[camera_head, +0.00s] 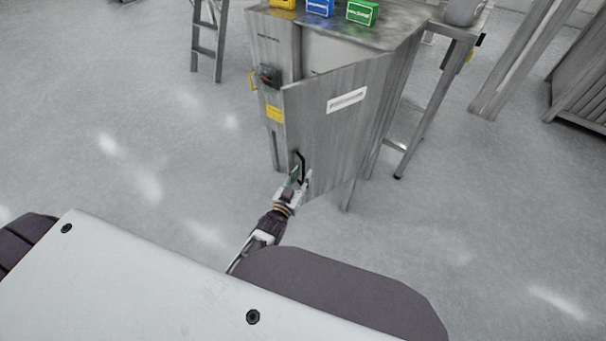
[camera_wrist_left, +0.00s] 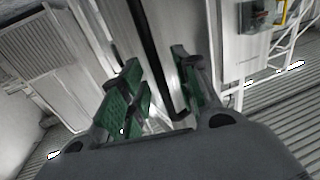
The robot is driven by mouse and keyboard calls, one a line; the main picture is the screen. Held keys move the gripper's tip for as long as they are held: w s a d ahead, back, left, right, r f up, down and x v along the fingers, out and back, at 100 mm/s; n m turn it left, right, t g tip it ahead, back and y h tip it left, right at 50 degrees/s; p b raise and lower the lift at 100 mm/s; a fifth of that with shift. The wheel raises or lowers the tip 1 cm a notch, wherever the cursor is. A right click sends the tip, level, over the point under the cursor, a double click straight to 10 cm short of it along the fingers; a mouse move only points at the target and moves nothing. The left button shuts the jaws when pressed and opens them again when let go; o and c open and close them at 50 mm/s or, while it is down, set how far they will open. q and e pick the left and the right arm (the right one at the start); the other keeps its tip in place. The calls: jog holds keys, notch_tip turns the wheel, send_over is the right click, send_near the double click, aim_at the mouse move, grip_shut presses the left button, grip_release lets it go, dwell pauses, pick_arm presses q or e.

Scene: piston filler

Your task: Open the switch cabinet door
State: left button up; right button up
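The grey metal switch cabinet (camera_head: 269,50) stands ahead in the head view. Its door (camera_head: 338,125), with a white label, stands ajar. The door's left edge is swung out towards me, and a pale interior shows above it. The black bar handle (camera_head: 300,160) is low near that edge. My left gripper (camera_head: 300,178) is at the handle. In the left wrist view, the handle (camera_wrist_left: 152,50) runs between the green-padded fingers of the left gripper (camera_wrist_left: 158,75). The fingers are apart, with visible gaps beside the bar. My right gripper is in neither view.
A red-and-black switch (camera_head: 268,77) sits on the cabinet's front left. Yellow, blue and green boxes (camera_head: 362,12) stand on top. A metal table leg (camera_head: 425,115) is to the right and a ladder (camera_head: 207,45) behind left. The floor around the door is clear.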

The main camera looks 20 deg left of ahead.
pick_arm(q)
jog(key=s, duration=1)
jog(key=shift+s+a, duration=0.15)
jog(key=shift+a, duration=0.3)
jog(key=shift+c, duration=0.2)
